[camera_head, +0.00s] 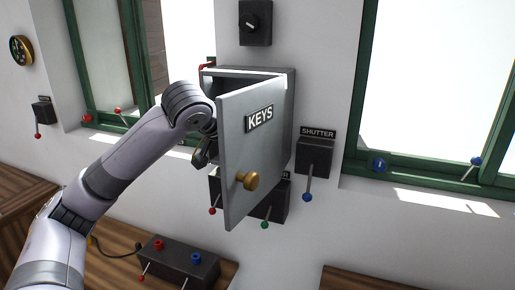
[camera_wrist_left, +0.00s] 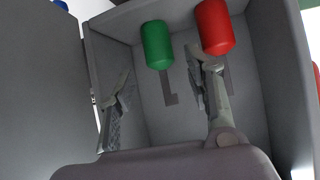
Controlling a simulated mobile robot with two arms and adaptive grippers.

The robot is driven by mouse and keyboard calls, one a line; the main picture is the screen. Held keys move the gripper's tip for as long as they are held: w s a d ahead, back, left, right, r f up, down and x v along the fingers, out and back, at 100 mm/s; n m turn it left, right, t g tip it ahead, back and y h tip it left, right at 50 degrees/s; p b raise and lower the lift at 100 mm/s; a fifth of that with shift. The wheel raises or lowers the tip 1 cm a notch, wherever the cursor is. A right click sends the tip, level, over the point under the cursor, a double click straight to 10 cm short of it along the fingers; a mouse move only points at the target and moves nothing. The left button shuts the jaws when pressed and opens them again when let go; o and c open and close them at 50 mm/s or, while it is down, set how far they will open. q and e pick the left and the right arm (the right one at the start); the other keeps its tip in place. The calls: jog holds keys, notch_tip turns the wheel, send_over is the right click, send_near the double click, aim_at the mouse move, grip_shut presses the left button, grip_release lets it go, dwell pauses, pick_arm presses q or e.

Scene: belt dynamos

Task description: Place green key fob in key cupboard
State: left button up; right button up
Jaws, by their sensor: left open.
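The grey key cupboard (camera_head: 284,100) hangs on the wall with its door (camera_head: 235,150), marked KEYS and bearing a brass knob, swung open. My left gripper (camera_head: 203,153) is at the cupboard's left side, partly hidden by the door. In the left wrist view, my left gripper (camera_wrist_left: 160,72) is open and empty, with its fingers inside the cupboard (camera_wrist_left: 262,90). The green key fob (camera_wrist_left: 157,44) is in the cupboard, just beyond and between the fingertips. A red fob (camera_wrist_left: 214,27) is beside it on the right, close to the right finger; I cannot tell whether they touch.
A shutter switch (camera_head: 314,157) with a blue-tipped lever is right of the cupboard. More levers (camera_head: 265,222) sit below, partly behind the door. A control box (camera_head: 180,264) stands on the wooden bench below. Windows flank the cupboard.

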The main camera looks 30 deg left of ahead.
pick_arm(q)
jog(key=v, duration=0.6)
jog(key=shift+b, duration=0.35)
jog(key=shift+s+r, duration=0.1)
jog(key=shift+c, duration=0.2)
dwell(0.3)
